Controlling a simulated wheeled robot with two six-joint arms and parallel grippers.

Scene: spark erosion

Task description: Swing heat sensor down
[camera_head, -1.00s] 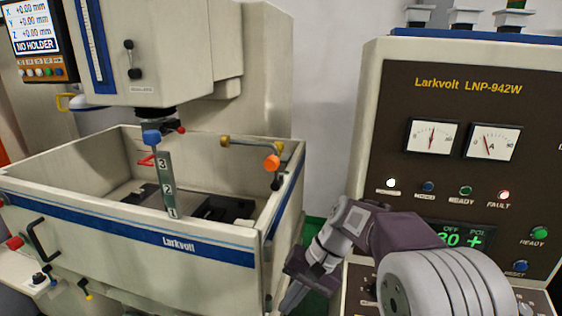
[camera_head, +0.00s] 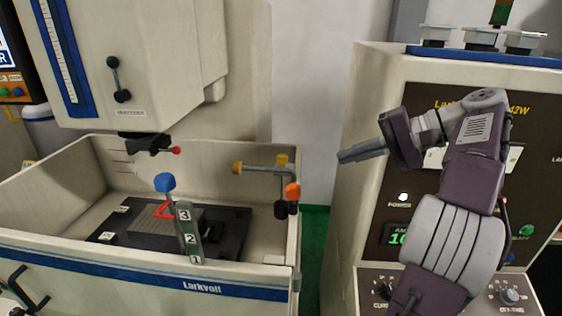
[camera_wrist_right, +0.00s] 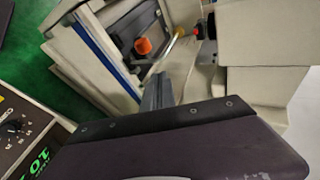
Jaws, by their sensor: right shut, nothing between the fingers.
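At the right wall of the machine tank (camera_head: 130,268) a brass-ended horizontal arm (camera_head: 262,169) reaches left over the tank. It has an orange knob (camera_head: 293,192) at its right end, and I take it for the heat sensor. The knob also shows in the right wrist view (camera_wrist_right: 143,46), beyond the fingertips. My right gripper (camera_head: 345,156) is shut and empty, raised to the right of the knob and apart from it. Its closed fingers point left, and they show in the wrist view (camera_wrist_right: 156,92). My left gripper is not in view.
A green numbered gauge (camera_head: 188,232) with a blue knob (camera_head: 165,182) stands at the tank's front wall. The machine head (camera_head: 165,65) hangs above. The control cabinet (camera_head: 352,100) stands at the right, partly behind my right arm. A gap with green floor (camera_head: 315,245) separates it from the tank.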

